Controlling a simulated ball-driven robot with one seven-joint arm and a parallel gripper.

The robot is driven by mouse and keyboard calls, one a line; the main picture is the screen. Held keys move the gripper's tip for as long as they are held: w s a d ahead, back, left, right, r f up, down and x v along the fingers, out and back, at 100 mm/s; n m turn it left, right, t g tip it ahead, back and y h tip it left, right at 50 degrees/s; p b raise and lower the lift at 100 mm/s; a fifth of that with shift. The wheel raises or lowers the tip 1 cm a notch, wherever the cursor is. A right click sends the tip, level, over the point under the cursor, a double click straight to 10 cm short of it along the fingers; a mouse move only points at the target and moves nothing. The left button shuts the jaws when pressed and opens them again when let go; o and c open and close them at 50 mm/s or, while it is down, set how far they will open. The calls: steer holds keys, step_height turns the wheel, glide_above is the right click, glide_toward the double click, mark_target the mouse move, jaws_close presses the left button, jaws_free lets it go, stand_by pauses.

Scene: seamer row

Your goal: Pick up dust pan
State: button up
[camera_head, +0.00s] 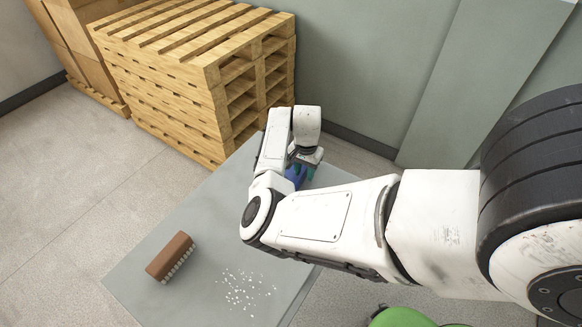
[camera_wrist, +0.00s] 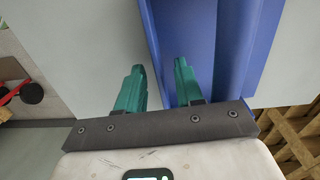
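The blue dust pan (camera_wrist: 222,50) lies on the grey table (camera_head: 205,215) at its far end. In the head view only a small blue part of the dust pan (camera_head: 294,174) shows, as my arm and gripper hide the rest. My gripper (camera_wrist: 160,68) has two green fingers, spread apart. One of the dust pan's long edges runs between them in the wrist view. The left finger is outside that edge, the right finger over the blue surface. I cannot tell whether either finger touches it. In the head view my gripper (camera_head: 303,168) points down at the dust pan.
A brown brush (camera_head: 170,256) with pale bristles lies near the table's left edge. White crumbs (camera_head: 246,290) are scattered beside it. A stack of wooden pallets (camera_head: 200,75) stands behind the table, near a grey-green wall (camera_head: 365,60). A green object (camera_head: 400,318) shows at the bottom edge.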

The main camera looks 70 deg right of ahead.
steer(key=shift+f, duration=0.25)
steer(key=shift+c, duration=0.5)
jaws_close()
